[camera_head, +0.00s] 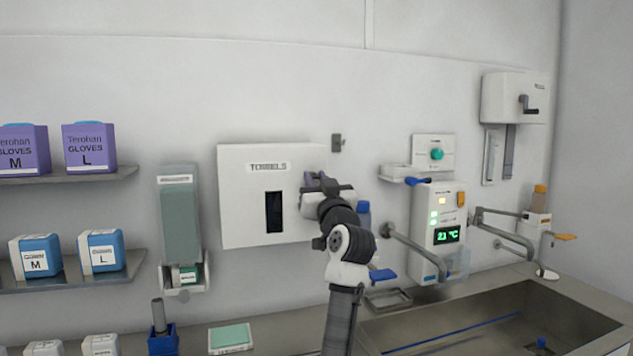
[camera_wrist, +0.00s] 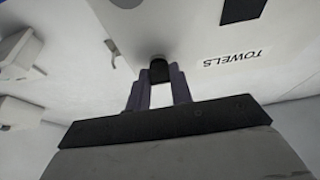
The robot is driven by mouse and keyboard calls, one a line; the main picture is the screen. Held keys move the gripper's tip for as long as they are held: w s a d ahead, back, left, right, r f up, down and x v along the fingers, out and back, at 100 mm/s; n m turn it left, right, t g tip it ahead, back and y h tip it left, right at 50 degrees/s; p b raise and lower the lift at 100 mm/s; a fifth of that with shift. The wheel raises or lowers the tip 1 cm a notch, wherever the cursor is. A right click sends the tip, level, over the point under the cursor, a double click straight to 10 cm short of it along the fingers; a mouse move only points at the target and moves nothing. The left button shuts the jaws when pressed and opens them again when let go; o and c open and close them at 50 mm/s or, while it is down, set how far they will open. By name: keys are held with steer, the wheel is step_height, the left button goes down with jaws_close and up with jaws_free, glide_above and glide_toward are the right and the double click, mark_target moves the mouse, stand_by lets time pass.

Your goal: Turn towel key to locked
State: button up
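The white towel dispenser (camera_head: 240,215), labelled TOWELS, hangs on the wall left of my gripper in the head view. In the wrist view, the dispenser (camera_wrist: 205,65) fills the upper middle, with its label upside down. The small dark towel key (camera_wrist: 158,70) sticks out of a round fitting on the dispenser's side. In the head view, my gripper (camera_head: 322,182) is at the dispenser's right side and hides the key. The lock position is not readable.
A dark wall hook (camera_head: 337,143) sits above my gripper. A blue-capped bottle (camera_head: 363,213) is close behind my arm. A white unit with a green display (camera_head: 435,235), taps and a sink (camera_head: 500,320) lie to the right. A green soap dispenser (camera_head: 179,215) is on the left.

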jaws_close()
steer(key=shift+m, duration=0.3)
steer(key=m+h+p, duration=0.1)
steer(key=m, duration=0.1)
steer(key=m+h+p, duration=0.1)
steer(key=m, duration=0.1)
steer(key=m+h+p, duration=0.1)
steer(key=m, duration=0.1)
steer(key=shift+a+r+t+h, duration=0.2)
steer(key=shift+r+t+h, duration=0.05)
steer(key=shift+t+h, duration=0.05)
steer(key=m+h+p, duration=0.1)
steer(key=m, duration=0.2)
steer(key=m+g+h+p, duration=0.1)
steer(key=m+h, duration=0.1)
steer(key=m, duration=0.1)
steer(key=shift+a+r+p, duration=0.1)
steer(key=shift+p, duration=0.25)
steer(key=m+g+h+p, duration=0.1)
steer(key=m+p, duration=0.1)
steer(key=m, duration=0.3)
steer(key=shift+m, duration=0.4)
steer(key=shift+m+g+h+p, duration=0.4)
steer(key=shift+m+g, duration=0.6)
steer(key=shift+m, duration=1)
